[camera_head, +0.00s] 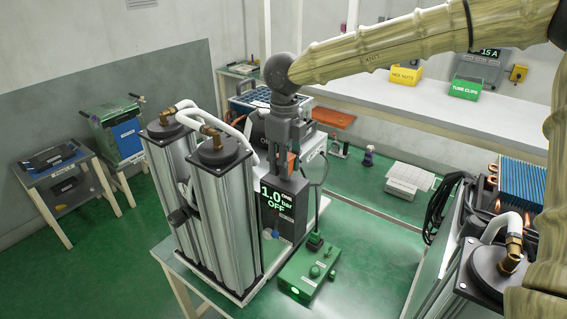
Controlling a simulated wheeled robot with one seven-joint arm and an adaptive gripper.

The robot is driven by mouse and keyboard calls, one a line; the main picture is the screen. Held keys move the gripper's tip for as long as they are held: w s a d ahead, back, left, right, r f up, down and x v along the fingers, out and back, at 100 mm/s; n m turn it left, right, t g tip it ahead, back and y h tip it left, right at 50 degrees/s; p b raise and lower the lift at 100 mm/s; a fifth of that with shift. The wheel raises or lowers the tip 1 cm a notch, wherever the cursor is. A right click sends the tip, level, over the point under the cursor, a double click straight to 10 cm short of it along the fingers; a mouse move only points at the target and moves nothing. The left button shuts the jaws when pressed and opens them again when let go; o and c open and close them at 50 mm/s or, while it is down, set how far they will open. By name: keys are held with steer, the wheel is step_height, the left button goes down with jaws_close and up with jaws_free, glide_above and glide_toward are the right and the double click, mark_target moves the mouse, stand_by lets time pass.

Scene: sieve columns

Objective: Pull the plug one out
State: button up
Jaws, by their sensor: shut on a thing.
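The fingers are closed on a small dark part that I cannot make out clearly. A dark plug (314,241) stands upright at the back end of the green control box (311,268), with a dark cable rising from it. This plug is below and to the right of my fingertips, apart from them in the picture. The green box has knobs and a lit green lamp.
Two upright metal columns (216,210) with white hoses stand close left of my gripper. Another unit with a black column cap (497,268) and a blue finned block (522,183) is at the right. A white bench (420,103) with yellow and green bins runs along the back.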

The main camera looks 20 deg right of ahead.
steer(key=shift+r, duration=0.35)
steer(key=o, duration=1.2)
steer(key=shift+s+d, duration=0.1)
steer(key=shift+d, duration=0.1)
steer(key=shift+o, duration=0.2)
steer(key=shift+a, duration=0.15)
